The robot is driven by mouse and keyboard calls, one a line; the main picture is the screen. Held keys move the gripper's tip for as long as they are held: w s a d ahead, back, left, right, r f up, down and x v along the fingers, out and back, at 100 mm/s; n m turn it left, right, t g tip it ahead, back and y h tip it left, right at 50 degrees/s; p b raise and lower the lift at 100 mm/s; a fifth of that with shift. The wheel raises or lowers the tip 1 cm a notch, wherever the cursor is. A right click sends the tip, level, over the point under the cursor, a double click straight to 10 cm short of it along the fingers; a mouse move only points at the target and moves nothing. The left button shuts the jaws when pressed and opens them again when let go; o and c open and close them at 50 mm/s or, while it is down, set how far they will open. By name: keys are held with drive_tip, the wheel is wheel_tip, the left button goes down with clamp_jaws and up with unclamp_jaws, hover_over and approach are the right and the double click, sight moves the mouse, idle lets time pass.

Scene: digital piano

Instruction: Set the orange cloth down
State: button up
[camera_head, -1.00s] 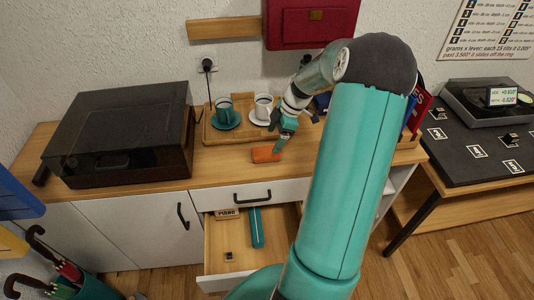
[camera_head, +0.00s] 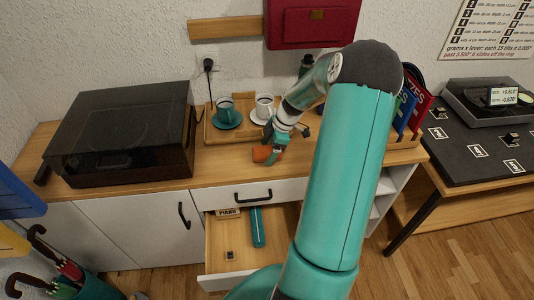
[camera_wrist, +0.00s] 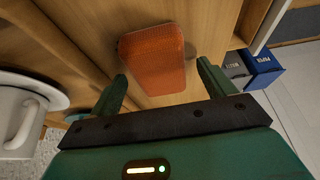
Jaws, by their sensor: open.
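The orange cloth (camera_head: 264,153) lies as a small folded pad on the wooden cabinet top, in front of the tray. My gripper (camera_head: 272,158) is right at it and hides part of it in the head view. In the wrist view the cloth (camera_wrist: 155,52) lies flat on the wood, mostly beyond the fingertips. My gripper (camera_wrist: 162,78) is open there, with one finger to each side of the cloth's near end and visible gaps between.
A wooden tray (camera_head: 212,136) with a teal cup (camera_head: 225,108) and a white cup (camera_head: 264,104) stands just behind. A dark-lidded turntable (camera_head: 120,130) is at left. An open drawer (camera_head: 225,263) juts out below. Cabinet top left of the cloth is clear.

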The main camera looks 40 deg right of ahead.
drive_tip(key=shift+f, duration=0.25)
drive_tip(key=shift+c, duration=0.4)
drive_tip(key=c, duration=1.1)
drive_tip(key=shift+o, duration=0.2)
drive_tip(key=shift+r, duration=0.15)
